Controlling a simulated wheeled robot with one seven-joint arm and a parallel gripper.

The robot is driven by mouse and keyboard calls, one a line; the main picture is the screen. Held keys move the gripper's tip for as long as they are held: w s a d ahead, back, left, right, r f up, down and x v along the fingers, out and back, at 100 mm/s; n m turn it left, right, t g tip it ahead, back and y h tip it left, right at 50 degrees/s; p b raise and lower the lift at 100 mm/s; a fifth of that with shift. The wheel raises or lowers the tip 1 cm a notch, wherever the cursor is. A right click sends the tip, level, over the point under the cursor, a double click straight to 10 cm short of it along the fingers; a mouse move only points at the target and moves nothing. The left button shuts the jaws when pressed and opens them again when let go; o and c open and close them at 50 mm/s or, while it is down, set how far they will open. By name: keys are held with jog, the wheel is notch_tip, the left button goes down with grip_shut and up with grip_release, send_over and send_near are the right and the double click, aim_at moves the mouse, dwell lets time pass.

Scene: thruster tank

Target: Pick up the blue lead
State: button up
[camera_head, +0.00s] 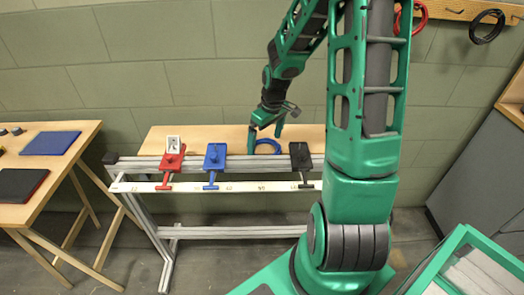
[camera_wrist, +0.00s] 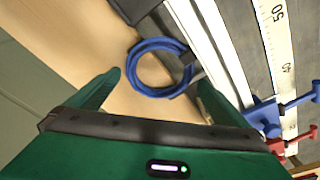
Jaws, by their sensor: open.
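The blue lead (camera_head: 268,145) is a coiled ring on the wooden bench top, between the blue clamp and the black clamp. In the wrist view the blue lead (camera_wrist: 137,81) lies ahead of my fingers, its right side against a dark grey piece by the metal rail. My gripper (camera_head: 265,138) is open and points down just left of the coil in the head view. In the wrist view my gripper (camera_wrist: 160,90) has its fingers spread to either side of the near part of the coil. I cannot tell how high the fingertips are above the bench.
A red clamp (camera_head: 172,163), a blue clamp (camera_head: 214,160) and a black clamp (camera_head: 301,158) stand along the rail with the scale (camera_head: 250,186). A side table (camera_head: 60,185) at left holds a blue mat (camera_head: 50,143). Red and black cables hang on the wall.

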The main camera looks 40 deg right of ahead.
jog(key=shift+w+f, duration=0.1)
jog(key=shift+f, duration=0.75)
jog(key=c, duration=0.8)
jog(key=shift+r, duration=0.1)
